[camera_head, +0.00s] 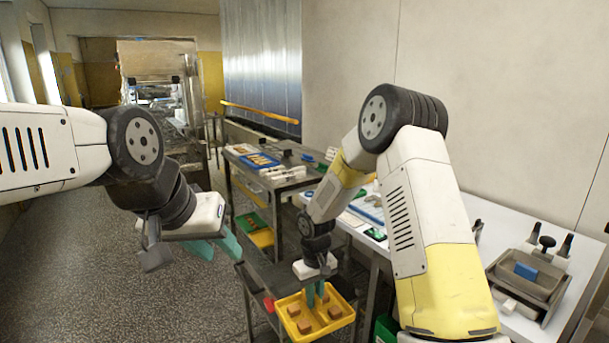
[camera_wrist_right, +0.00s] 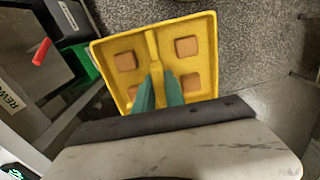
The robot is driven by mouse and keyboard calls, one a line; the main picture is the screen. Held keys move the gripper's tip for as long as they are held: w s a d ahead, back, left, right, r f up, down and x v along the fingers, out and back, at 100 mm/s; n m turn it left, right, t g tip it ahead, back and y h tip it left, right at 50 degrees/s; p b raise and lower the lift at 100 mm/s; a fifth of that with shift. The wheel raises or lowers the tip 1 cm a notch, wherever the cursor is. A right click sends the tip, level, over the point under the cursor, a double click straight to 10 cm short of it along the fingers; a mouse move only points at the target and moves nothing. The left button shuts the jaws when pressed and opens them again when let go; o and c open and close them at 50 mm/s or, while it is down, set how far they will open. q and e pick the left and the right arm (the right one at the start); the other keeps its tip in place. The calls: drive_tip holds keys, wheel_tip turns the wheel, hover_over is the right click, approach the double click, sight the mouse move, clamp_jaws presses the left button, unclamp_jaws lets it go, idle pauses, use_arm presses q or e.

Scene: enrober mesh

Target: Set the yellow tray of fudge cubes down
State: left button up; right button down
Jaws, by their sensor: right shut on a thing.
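The yellow tray (camera_head: 344,318) holds several brown fudge cubes (camera_head: 304,327), one in each compartment. My right gripper (camera_head: 316,300) points down into the tray, and its teal fingers are shut on the tray's raised middle divider. The right wrist view shows the tray (camera_wrist_right: 212,52) with the fingers (camera_wrist_right: 160,90) at the divider and speckled floor beyond its edge. The tray appears held in the air; what lies directly below it is hidden. My left gripper (camera_head: 217,246) is empty at the left, with its teal fingers apart.
A grey metal table (camera_head: 272,183) with trays stands behind, with a dark lower shelf (camera_head: 290,275) beside the yellow tray. A white worktop (camera_head: 490,235) on the right bears a grey bin with a blue block (camera_head: 526,271). A red handle (camera_wrist_right: 42,51) is near the tray. Floor at left is clear.

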drive_tip(key=s+d+r+m, duration=0.1)
drive_tip(key=d+r+m, duration=0.1)
drive_tip(key=d, duration=0.4)
drive_tip(key=s+d+r+m, duration=0.2)
drive_tip(key=d+m, duration=0.1)
drive_tip(key=d, duration=0.3)
drive_tip(key=shift+d+r+m, duration=0.3)
drive_tip(key=shift+r, duration=0.05)
